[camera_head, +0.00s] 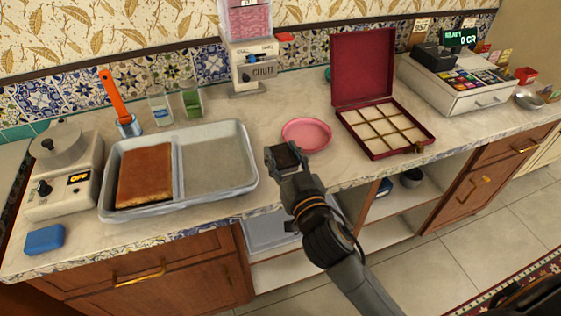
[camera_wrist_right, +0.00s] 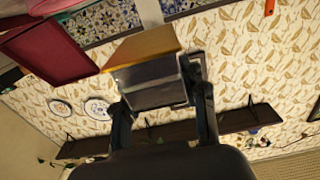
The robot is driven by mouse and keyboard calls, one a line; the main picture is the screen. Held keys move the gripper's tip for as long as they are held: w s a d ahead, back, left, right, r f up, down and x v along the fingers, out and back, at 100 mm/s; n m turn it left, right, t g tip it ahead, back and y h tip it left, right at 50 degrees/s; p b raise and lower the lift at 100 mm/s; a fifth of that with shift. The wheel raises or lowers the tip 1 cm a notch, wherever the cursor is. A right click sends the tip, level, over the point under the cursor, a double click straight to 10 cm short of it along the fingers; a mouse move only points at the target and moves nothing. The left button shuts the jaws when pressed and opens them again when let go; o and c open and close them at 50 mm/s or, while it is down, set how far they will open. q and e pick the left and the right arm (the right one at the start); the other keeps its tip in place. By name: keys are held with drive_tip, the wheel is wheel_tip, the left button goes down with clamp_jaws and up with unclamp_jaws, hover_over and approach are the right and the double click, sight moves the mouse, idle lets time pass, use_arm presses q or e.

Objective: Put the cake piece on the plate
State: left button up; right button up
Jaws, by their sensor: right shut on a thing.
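My right gripper (camera_head: 283,158) is shut on a small dark brown cake piece (camera_head: 287,155), just in front of the pink plate (camera_head: 306,135). The piece appears to be above the counter's front part and not over the middle of the plate; its exact height is hard to tell. In the right wrist view the piece (camera_wrist_right: 145,72) sits between the fingers, with an orange-brown face and a greyish side. The plate is round, and I see nothing on it. My left gripper is not in view.
A grey tray (camera_head: 250,170) with a brown cake slab (camera_head: 146,175) lies left of the gripper. An open dark red box (camera_head: 378,68) with compartments stands right of the plate. A dispenser (camera_head: 250,66) and a cash register (camera_head: 455,80) stand along the back.

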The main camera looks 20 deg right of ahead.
sight(281, 154)
drive_tip(key=w+f, duration=0.2)
drive_tip(key=w+d+f, duration=0.1)
drive_tip(key=w+f, duration=0.2)
drive_tip(key=shift+w+d+f+b, duration=0.15)
drive_tip(key=shift+w+f+b, duration=0.05)
drive_tip(key=shift+w+b, duration=0.15)
drive_tip(key=f, duration=0.2)
drive_tip(key=w+f, duration=0.1)
drive_tip(key=f, duration=0.1)
drive_tip(key=shift+w+d, duration=0.1)
drive_tip(key=shift+f+b, duration=0.1)
drive_tip(key=shift+b, duration=0.2)
drive_tip(key=shift+f, duration=0.15)
drive_tip(key=o, duration=1.3)
drive_tip(key=s+r+b, duration=0.1)
drive_tip(key=s+b, duration=0.1)
drive_tip(key=s, duration=1.2)
drive_tip(key=shift+d+b, duration=0.35)
drive_tip(key=shift+b, duration=0.05)
